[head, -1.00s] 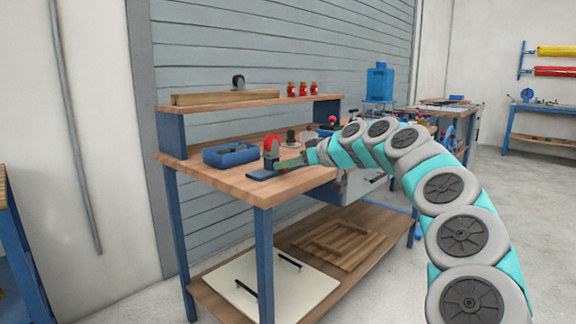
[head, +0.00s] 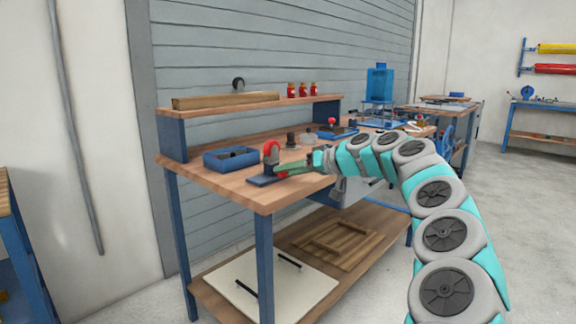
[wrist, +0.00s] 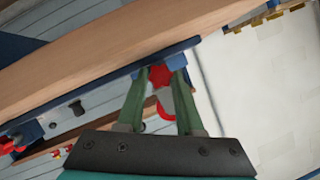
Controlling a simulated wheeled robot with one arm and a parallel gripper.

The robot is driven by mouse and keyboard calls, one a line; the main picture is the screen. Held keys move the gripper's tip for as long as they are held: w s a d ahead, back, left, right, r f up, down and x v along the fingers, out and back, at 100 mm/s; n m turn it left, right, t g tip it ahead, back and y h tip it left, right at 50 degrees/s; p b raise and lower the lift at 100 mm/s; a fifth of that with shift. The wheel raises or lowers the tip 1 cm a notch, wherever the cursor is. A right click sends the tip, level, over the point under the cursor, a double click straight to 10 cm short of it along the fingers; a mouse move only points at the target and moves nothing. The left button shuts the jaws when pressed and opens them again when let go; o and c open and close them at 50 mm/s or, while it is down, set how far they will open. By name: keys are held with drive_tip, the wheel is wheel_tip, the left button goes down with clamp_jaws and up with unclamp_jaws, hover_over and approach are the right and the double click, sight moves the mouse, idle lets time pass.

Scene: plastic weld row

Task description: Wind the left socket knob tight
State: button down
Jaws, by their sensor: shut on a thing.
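A red star-shaped knob (wrist: 160,76) shows in the wrist view between the two green fingertips of my gripper (wrist: 163,80). The fingers are closed on its sides. The knob sits against a dark blue bar (wrist: 115,88) along the wooden edge. In the head view my gripper (head: 277,171) reaches in from the right, at a blue plate (head: 258,182) on the bench corner. An upright red and grey fitting (head: 270,151) stands just behind the fingers. The knob cannot be told apart from it in the head view, and its tightness cannot be seen.
A blue tray (head: 231,158) lies left on the benchtop. Dark and clear round parts (head: 291,139) stand behind my gripper. A raised shelf (head: 235,103) holds a wooden block and several red bottles (head: 303,89). The floor at right is open.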

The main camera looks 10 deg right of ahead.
drive_tip(key=shift+d+m+y+p, duration=0.1)
drive_tip(key=shift+m+y+p, duration=0.35)
drive_tip(key=shift+m, duration=0.25)
drive_tip(key=shift+f, duration=0.1)
drive_tip(key=c, duration=0.5)
unclamp_jaws()
drive_tip(key=shift+c, duration=0.2)
